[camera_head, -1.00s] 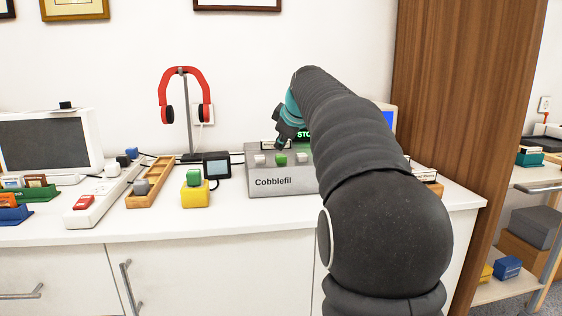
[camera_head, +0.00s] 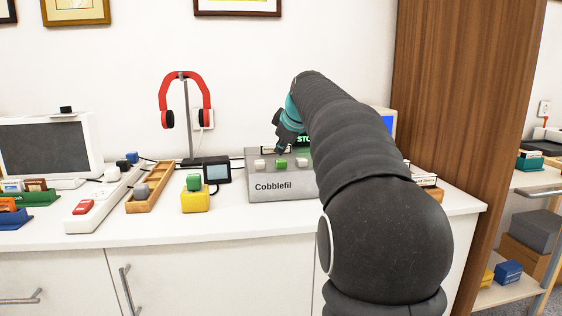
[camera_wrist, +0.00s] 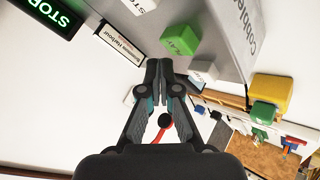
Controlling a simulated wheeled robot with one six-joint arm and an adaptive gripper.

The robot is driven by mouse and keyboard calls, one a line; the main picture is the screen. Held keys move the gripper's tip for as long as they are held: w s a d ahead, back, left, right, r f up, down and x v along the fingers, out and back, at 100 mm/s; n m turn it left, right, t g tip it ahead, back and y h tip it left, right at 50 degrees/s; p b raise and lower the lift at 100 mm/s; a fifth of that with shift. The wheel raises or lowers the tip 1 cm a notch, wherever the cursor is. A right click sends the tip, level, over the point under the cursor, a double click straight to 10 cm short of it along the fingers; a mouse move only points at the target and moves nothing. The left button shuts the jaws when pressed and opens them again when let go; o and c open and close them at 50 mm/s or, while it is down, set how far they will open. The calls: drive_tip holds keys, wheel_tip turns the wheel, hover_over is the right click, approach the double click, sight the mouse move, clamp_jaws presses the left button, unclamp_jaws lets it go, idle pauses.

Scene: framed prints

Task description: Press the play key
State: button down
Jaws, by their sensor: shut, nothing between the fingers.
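The play key is a green block marked PLAY (camera_wrist: 181,40) on the sloping top of the grey machine lettered Cobblefil (camera_head: 270,188). In the head view the green key (camera_head: 281,163) sits between two white keys. My gripper (camera_wrist: 159,66) is shut and empty, with its fingertips close to the green key in the wrist view, just below and left of it. I cannot tell whether they touch the key. In the head view my gripper (camera_head: 280,149) is just behind and above the green key. My arm hides the machine's right side.
A white key (camera_wrist: 203,70) lies close beside the fingertips. The machine's green-lit display (camera_wrist: 48,15) reads STOP, partly cut off. A label card (camera_wrist: 121,44) stands by it. A small screen (camera_head: 217,172) and a yellow box with green button (camera_head: 195,201) stand to the left.

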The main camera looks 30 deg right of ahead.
sight(281, 161)
drive_tip(key=shift+f, duration=0.1)
idle(0.3)
drive_tip(key=shift+f+b, duration=0.3)
drive_tip(key=shift+b, duration=0.05)
drive_tip(key=shift+f+b, duration=0.65)
drive_tip(key=shift+f, duration=0.25)
idle(1.0)
drive_tip(key=shift+r, duration=0.15)
drive_tip(key=shift+r+p, duration=1.1)
drive_tip(key=shift+r, duration=0.05)
wheel_tip(281, 161, up, 5)
drive_tip(key=p, duration=0.4)
idle(0.8)
